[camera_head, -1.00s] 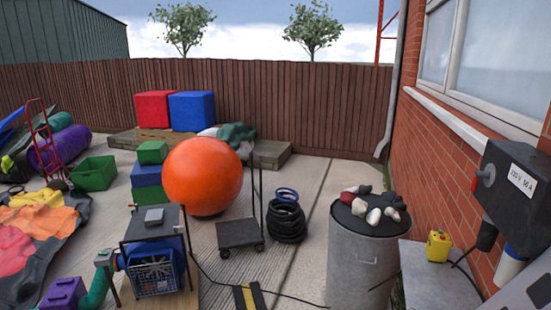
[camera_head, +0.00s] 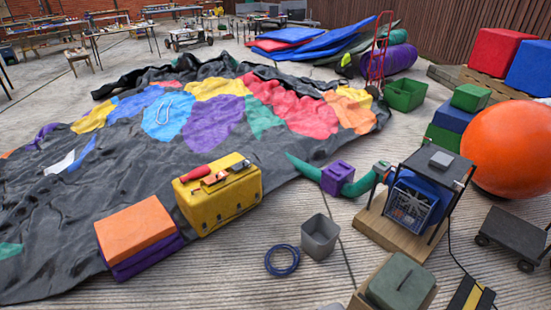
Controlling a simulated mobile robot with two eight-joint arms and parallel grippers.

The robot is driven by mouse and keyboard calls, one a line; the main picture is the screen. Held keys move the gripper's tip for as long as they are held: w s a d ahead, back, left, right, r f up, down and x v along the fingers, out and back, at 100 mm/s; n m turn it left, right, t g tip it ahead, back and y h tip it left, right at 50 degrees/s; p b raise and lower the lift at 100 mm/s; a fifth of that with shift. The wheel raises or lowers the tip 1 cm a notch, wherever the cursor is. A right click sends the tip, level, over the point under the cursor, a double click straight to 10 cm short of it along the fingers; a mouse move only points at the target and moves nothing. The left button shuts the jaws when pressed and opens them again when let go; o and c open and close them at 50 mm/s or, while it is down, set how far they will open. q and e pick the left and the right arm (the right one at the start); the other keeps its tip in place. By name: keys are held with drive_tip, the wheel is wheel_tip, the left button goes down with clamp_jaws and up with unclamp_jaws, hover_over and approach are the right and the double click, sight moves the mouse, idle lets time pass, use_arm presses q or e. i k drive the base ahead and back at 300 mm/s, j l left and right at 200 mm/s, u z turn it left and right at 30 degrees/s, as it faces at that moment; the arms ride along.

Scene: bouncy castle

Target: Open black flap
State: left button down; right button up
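No black flap can be made out for certain in the head view. The largest black thing is the deflated castle sheet (camera_head: 60,235), spread flat and wrinkled over the left and middle ground with coloured patches on it. A blower in a black frame (camera_head: 435,165) stands on a wooden board at the right, with a green tube (camera_head: 360,185) running from it through a purple block (camera_head: 337,177) to the sheet's edge. Neither of my grippers is in view.
A yellow case (camera_head: 218,195) and an orange block on a purple one (camera_head: 136,226) rest on the sheet. A grey bin (camera_head: 319,236), a blue hose ring (camera_head: 282,260) and a dark trolley (camera_head: 515,235) stand in front. Bare concrete lies between them.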

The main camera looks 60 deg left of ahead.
sight(247, 162)
drive_tip(key=u, duration=2.45)
drive_tip(key=i+j, duration=0.25)
drive_tip(key=i, duration=0.2)
drive_tip(key=i+j+u, duration=0.15)
drive_tip(key=i, duration=0.35)
drive_tip(key=i+j, duration=0.3)
drive_tip(key=i, duration=0.15)
drive_tip(key=i+l+u, duration=0.25)
drive_tip(key=i+l, duration=0.9)
drive_tip(key=l, duration=0.2)
drive_tip(key=i+l, duration=0.15)
drive_tip(key=l, duration=0.2)
drive_tip(key=u, duration=0.05)
